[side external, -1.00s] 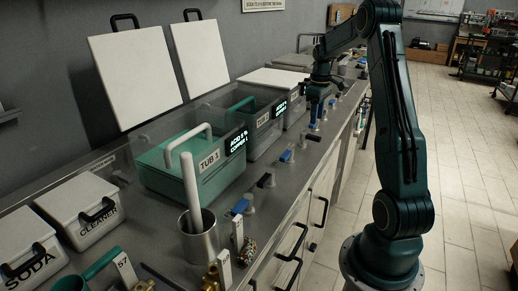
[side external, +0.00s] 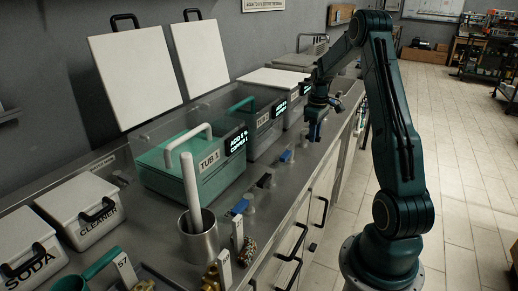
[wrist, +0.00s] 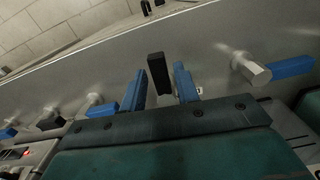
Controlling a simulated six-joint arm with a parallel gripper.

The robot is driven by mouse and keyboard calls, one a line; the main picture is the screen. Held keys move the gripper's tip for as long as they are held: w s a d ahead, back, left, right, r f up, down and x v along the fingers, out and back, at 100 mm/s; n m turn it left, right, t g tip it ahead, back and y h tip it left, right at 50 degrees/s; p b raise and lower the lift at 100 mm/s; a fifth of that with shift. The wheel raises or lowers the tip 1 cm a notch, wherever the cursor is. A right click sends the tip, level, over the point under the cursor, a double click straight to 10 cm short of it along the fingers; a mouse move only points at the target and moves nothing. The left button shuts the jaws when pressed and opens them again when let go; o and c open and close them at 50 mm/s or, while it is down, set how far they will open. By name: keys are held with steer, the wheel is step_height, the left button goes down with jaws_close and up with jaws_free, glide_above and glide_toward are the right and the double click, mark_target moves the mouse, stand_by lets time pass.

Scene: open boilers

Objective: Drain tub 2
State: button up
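Tub 2 (side external: 262,118) is the grey open tub behind the green Tub 1 (side external: 208,162) in the side external view; its label is too small to read surely. A row of valve handles runs along the counter front. My gripper (side external: 314,134) is pointing down over this row, beside Tub 2. In the wrist view my gripper (wrist: 160,88) has its two blue fingers apart, one on each side of a black handle (wrist: 157,72). Small gaps show between the fingers and the handle. In the side external view my gripper hides that handle.
A blue handle (side external: 287,156), a black handle (side external: 265,181) and another blue handle (side external: 240,206) stand nearer the camera. A metal cup (side external: 199,238) with a white rod and the white soda box (side external: 28,251) are on the counter.

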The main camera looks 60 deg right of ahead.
jaws_close()
steer(key=shift+a+m, duration=0.1)
steer(key=shift+m, duration=0.2)
steer(key=m, duration=0.1)
steer(key=a+m, duration=0.1)
steer(key=m, duration=0.1)
steer(key=shift+w+a, duration=0.1)
steer(key=shift+w, duration=0.1)
steer(key=m, duration=0.2)
steer(key=w+a+m, duration=0.1)
steer(key=m, duration=0.1)
steer(key=shift+a+m, duration=0.15)
steer(key=shift+m, duration=0.15)
steer(key=m, duration=0.2)
steer(key=w+a+m, duration=0.1)
steer(key=m, duration=0.1)
steer(key=shift+w+m, duration=0.15)
steer(key=shift+m, duration=0.15)
steer(key=shift+w+r+m, duration=0.1)
steer(key=shift+w+m, duration=0.3)
steer(key=shift+m, duration=0.7)
steer(key=shift+w+m, duration=0.4)
steer(key=shift+m, duration=0.7)
